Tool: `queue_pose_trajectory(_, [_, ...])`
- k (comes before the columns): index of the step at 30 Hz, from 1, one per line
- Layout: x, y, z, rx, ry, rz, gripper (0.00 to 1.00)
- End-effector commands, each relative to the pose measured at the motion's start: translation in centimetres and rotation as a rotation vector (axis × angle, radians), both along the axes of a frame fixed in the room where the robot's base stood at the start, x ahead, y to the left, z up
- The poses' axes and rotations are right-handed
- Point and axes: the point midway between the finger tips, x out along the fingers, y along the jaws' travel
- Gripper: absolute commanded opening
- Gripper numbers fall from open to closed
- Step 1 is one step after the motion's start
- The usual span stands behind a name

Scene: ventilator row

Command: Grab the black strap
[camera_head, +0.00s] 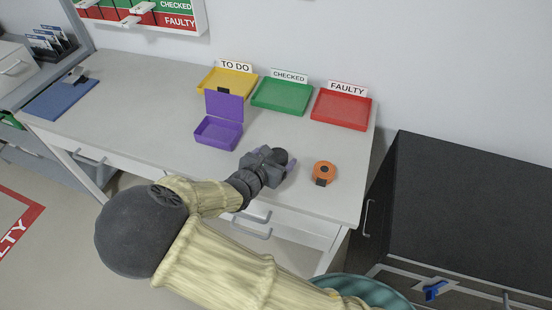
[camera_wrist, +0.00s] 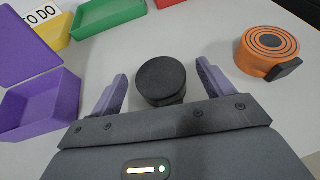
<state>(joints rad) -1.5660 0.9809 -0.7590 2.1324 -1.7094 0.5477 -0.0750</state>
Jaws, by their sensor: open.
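A round black object, seemingly the rolled black strap (camera_wrist: 162,80), lies on the white table between my gripper's fingers in the wrist view. In the head view the black strap (camera_head: 281,155) shows just beyond my gripper (camera_head: 278,163), partly hidden by it. My gripper also shows in the wrist view (camera_wrist: 160,88), open, with one purple finger on each side of the black strap. Gaps show between the strap and both fingers. The lower edge of the strap is hidden by my gripper's body.
An orange roll (camera_head: 323,172) with a black tab lies to the right. An open purple box (camera_head: 218,132) stands to the left. Yellow TO DO (camera_head: 227,84), green CHECKED (camera_head: 282,96) and red FAULTY (camera_head: 341,109) trays line the back. A blue mat (camera_head: 62,98) lies far left.

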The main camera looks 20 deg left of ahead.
Motion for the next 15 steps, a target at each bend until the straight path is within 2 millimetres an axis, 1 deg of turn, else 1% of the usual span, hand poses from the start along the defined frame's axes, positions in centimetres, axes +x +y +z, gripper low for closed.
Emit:
queue_pose_trajectory(7, [-0.02,0.01,0.01,0.000,0.000,0.000,0.80])
queue_pose_trajectory(8, [-0.01,-0.01,0.01,0.000,0.000,0.000,0.78])
queue_pose_trajectory(12, [0.05,-0.10,0.01,0.000,0.000,-0.002,0.51])
queue_pose_trajectory(14, [0.07,-0.14,0.01,0.000,0.000,-0.003,0.39])
queue_pose_trajectory(15, [0.09,-0.17,0.01,0.001,0.000,-0.004,0.31])
